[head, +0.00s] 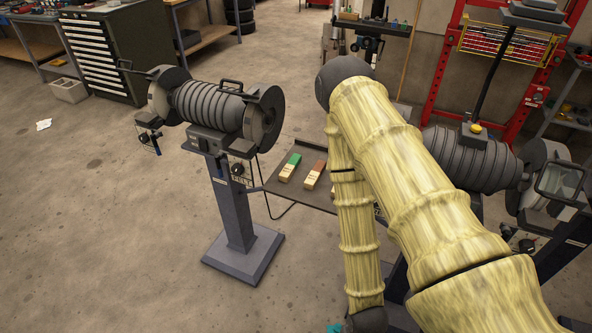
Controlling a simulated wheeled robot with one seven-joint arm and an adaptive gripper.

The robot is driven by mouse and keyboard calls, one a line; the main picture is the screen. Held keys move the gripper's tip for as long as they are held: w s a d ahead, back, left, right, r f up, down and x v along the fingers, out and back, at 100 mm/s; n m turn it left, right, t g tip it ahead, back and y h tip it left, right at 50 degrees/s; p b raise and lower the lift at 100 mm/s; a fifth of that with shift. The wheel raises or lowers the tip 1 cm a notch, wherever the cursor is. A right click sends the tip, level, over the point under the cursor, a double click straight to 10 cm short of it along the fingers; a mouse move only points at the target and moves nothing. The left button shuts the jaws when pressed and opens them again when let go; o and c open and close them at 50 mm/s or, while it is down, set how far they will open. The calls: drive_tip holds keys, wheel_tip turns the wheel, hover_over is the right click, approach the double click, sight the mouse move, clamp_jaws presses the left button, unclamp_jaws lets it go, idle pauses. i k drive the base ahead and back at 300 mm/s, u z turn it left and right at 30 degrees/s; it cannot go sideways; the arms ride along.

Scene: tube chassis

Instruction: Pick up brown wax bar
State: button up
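The brown wax bar (314,176) lies on a dark flat shelf (285,188) between two grinding machines. Its far end is brown and its near end has a pale wrapper. A similar bar with a green end (290,167) lies just to its left, with a gap between them. My arm crosses the view to the right of the brown bar and covers the right part of the shelf. The forearm runs down to a dark joint at the bottom edge.
A grinder on a pedestal (233,200) stands left of the shelf. A second grinder (475,163) stands to the right, partly behind my arm. A dark cable (268,205) hangs by the shelf's left edge. Open concrete floor (90,230) lies at the left and front.

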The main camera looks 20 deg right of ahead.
sight(313, 178)
drive_tip(key=u, duration=1.5)
drive_tip(key=k, duration=1)
drive_tip(key=z, duration=1.1)
drive_tip(key=i, duration=0.5)
drive_tip(key=u, duration=0.05)
